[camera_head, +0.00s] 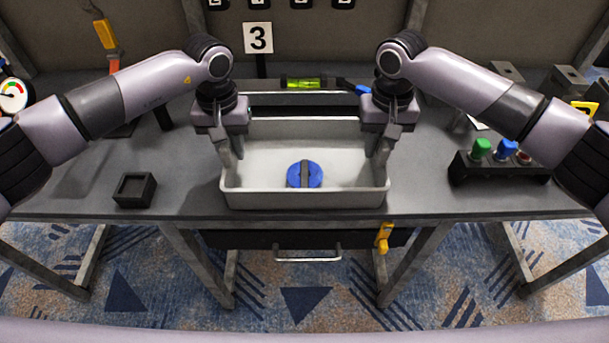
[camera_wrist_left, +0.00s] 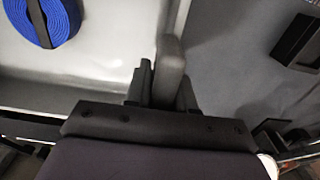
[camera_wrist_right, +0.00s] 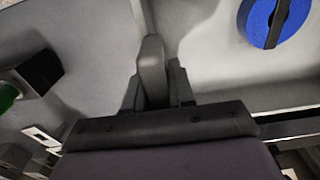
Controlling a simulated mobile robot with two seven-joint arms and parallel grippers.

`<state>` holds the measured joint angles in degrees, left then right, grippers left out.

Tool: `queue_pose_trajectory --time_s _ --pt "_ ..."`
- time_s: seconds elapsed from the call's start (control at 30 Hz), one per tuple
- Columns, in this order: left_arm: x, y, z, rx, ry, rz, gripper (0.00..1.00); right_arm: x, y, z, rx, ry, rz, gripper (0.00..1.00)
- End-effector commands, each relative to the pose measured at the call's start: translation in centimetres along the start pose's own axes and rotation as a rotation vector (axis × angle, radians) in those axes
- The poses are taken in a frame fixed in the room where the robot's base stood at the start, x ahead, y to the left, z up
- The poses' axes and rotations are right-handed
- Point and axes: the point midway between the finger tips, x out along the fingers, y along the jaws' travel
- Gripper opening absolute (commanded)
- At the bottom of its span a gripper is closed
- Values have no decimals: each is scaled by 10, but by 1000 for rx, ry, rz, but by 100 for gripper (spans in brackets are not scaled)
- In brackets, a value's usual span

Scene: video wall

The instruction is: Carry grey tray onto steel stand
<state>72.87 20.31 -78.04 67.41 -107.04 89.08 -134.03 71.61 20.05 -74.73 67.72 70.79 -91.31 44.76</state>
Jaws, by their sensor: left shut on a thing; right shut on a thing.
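The pale grey tray (camera_head: 305,200) is in the middle of the head view, near the bench's front edge. It looks level, and I cannot tell whether its underside touches the bench. A blue coiled roll with a dark band (camera_head: 317,174) lies in it. My left gripper (camera_head: 236,150) is shut on the tray's left wall. My right gripper (camera_head: 376,150) is shut on its right wall. The roll also shows in the left wrist view (camera_wrist_left: 42,18) and the right wrist view (camera_wrist_right: 268,18). A bar with a steel-looking edge (camera_head: 300,98) shows behind the tray; I cannot tell whether it belongs to the stand.
A small black open box (camera_head: 135,189) stands left of the tray. A black button box (camera_head: 500,167) with coloured knobs stands to the right. A green spirit level (camera_head: 303,83) and a sign with a 3 (camera_head: 258,38) are behind. The bench (camera_head: 190,170) is bare beside the tray's left wall.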

Motion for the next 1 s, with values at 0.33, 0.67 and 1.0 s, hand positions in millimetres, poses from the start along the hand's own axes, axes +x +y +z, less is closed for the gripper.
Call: queue_pose_trajectory --time_s 0.33,0.67,1.0 --pt "0 -1 0 -1 0 -2 49 0 1 0 2 0 2 49" --pt "-37 0 -1 -1 5 0 49 0 0 0 0 0 0 49" --pt "-103 -1 -1 -2 3 -2 49 0 0 0 0 0 0 49"
